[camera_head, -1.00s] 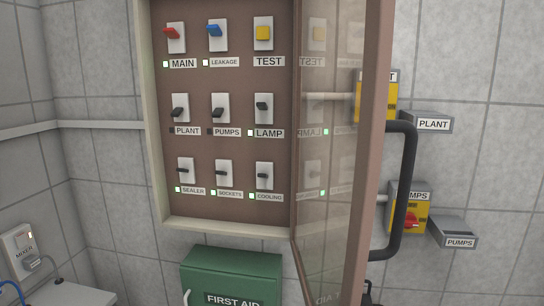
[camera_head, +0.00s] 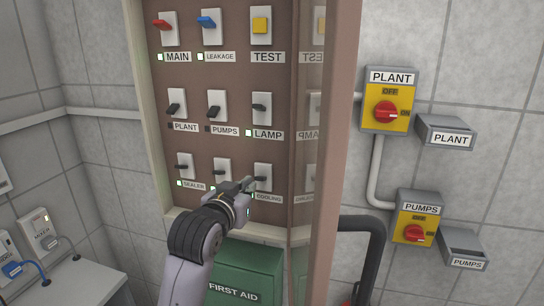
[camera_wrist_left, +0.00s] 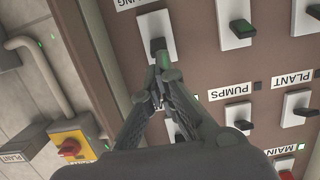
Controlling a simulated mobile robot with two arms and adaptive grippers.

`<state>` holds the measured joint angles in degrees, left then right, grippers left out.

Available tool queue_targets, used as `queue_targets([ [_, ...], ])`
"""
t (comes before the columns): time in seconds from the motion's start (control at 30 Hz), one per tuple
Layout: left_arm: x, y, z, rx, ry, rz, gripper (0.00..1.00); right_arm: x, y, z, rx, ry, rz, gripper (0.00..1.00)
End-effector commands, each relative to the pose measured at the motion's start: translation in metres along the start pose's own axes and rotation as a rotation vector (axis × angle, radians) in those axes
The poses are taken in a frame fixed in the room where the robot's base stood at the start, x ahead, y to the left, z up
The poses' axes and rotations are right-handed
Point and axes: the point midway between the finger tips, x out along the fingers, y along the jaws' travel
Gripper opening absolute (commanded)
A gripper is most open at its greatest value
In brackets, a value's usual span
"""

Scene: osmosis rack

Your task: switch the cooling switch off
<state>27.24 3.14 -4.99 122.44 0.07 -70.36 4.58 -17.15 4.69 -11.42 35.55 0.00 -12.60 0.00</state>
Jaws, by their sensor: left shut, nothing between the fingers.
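The cooling switch (camera_head: 263,172) is a white plate with a dark lever at the lower right of the panel, above the COOLING label (camera_head: 268,198). It also shows upside down in the left wrist view (camera_wrist_left: 143,34). My left gripper (camera_head: 248,184) is shut and empty, its tips just at the lower left of the cooling lever. In the left wrist view the closed fingertips (camera_wrist_left: 164,64) are right at the dark lever; I cannot tell whether they touch. The gripper covers most of the SOCKETS label and the area around the cooling lamp. My right gripper is not in view.
The sockets switch (camera_head: 222,168) is close on the left and the lamp switch (camera_head: 262,107) is above. A green first aid box (camera_head: 250,262) hangs below.

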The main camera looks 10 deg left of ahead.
Motion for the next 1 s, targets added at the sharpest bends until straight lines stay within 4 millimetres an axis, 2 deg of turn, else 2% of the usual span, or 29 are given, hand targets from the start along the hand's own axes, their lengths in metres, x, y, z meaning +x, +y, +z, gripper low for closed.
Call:
queue_targets([
  [0.03,-0.013,-0.001,-0.024,-0.003,0.034,-0.001,0.00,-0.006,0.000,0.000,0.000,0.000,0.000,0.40],
  [0.1,-0.025,-0.001,-0.042,-0.006,0.063,-0.002,0.00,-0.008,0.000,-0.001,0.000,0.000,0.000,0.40],
  [0.2,-0.035,-0.002,-0.054,-0.009,0.084,-0.003,0.00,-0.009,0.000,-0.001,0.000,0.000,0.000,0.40],
  [0.57,-0.037,-0.002,-0.057,-0.010,0.091,-0.003,0.00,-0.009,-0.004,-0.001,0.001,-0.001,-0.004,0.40],
  [0.77,-0.024,-0.002,-0.060,-0.010,0.088,-0.003,0.00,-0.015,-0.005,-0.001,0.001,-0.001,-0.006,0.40],
  [1.0,0.019,-0.002,-0.066,-0.010,0.087,-0.003,0.00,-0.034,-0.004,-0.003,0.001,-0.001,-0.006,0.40],
])
